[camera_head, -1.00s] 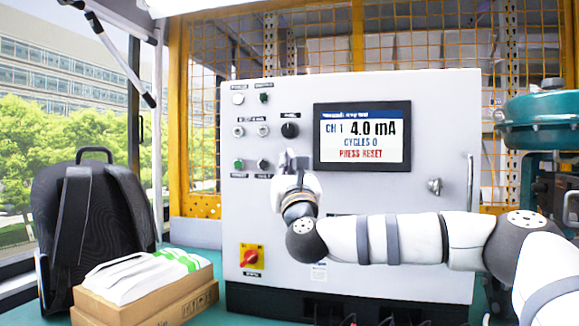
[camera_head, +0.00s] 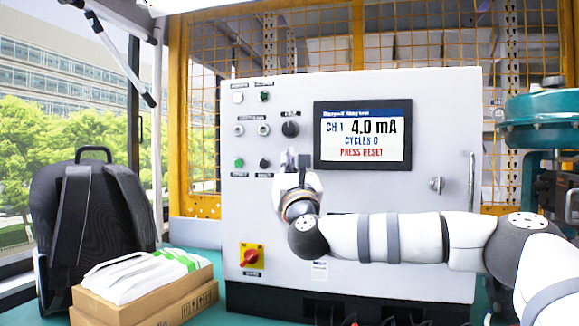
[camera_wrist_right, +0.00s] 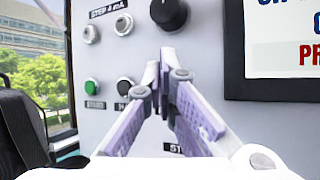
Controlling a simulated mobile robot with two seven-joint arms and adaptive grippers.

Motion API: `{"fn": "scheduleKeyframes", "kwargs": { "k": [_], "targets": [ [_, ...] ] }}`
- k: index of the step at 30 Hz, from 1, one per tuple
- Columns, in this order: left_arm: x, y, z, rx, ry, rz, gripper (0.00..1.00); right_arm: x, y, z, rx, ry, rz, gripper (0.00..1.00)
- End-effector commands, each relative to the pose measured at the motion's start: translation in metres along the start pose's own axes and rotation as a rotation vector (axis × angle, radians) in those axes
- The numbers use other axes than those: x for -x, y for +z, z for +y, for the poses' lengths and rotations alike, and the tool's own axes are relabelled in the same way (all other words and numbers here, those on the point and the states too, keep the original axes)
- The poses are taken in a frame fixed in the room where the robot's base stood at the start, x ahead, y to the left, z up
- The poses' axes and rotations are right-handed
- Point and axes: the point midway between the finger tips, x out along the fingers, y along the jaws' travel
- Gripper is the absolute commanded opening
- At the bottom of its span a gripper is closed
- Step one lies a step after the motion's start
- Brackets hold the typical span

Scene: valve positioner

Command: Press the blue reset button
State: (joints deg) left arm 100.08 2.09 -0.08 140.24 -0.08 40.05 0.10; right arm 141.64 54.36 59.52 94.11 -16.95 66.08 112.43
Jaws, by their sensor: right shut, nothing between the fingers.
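My right gripper (camera_head: 289,153) is shut and empty, in front of the white control panel (camera_head: 385,260), just below the black knob (camera_head: 290,129). Its fingers also show in the right wrist view (camera_wrist_right: 164,68), pointing at the panel face. I cannot tell whether the fingertips touch it. No blue button shows in either view; the panel area behind the fingers is hidden. A label partly shows under the fingers in the wrist view. The screen (camera_head: 362,135) reads CH 1 4.0 mA, CYCLES 0, PRESS RESET. My left gripper is not in view.
A green button (camera_head: 239,162) and a black button (camera_head: 264,163) sit left of the gripper. A backpack (camera_head: 92,220) and boxes (camera_head: 150,303) stand left of the panel. A teal valve actuator (camera_head: 548,118) is at right.

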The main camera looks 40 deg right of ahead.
Motion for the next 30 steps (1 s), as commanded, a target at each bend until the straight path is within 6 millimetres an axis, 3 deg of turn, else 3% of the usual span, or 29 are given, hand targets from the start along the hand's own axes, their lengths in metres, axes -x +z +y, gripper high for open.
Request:
{"fn": "scheduleKeyframes", "kwargs": {
  "k": [30],
  "targets": [
    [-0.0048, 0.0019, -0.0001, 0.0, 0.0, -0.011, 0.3, -0.0065, -0.0024, -0.0035, -0.001, -0.001, -0.001, 0.0]
  ]
}}
